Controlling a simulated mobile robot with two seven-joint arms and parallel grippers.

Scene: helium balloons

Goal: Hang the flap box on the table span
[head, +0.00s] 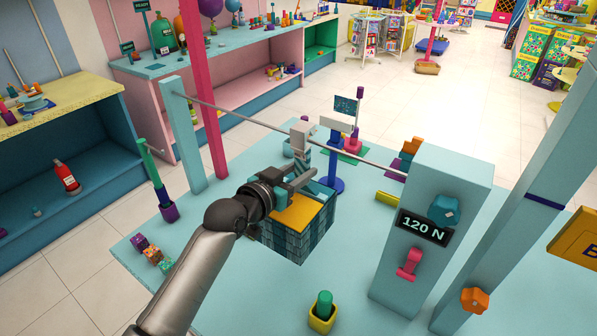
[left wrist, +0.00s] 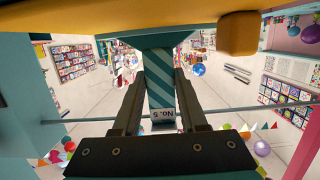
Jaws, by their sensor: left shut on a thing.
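The flap box (head: 292,240) has teal and dark patterned sides and an orange top. A striped teal hanger (head: 303,160) rises from it to a grey head (head: 300,136). My left gripper (head: 304,180) is shut on this hanger, which shows striped between the fingers in the left wrist view (left wrist: 163,85), labelled "No. 5". The table span (head: 245,118) is a thin grey rod from a teal post to a teal block marked "120 N". The grey head overlaps the rod in the head view; I cannot tell whether it is hooked over it. My right gripper is not in view.
The teal table (head: 225,295) carries a yellow pot with a green peg (head: 322,312), small patterned cubes (head: 150,252) and a blue stand (head: 333,184) behind the box. The block (head: 420,240) and a pink post (head: 203,90) stand near the rod's ends.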

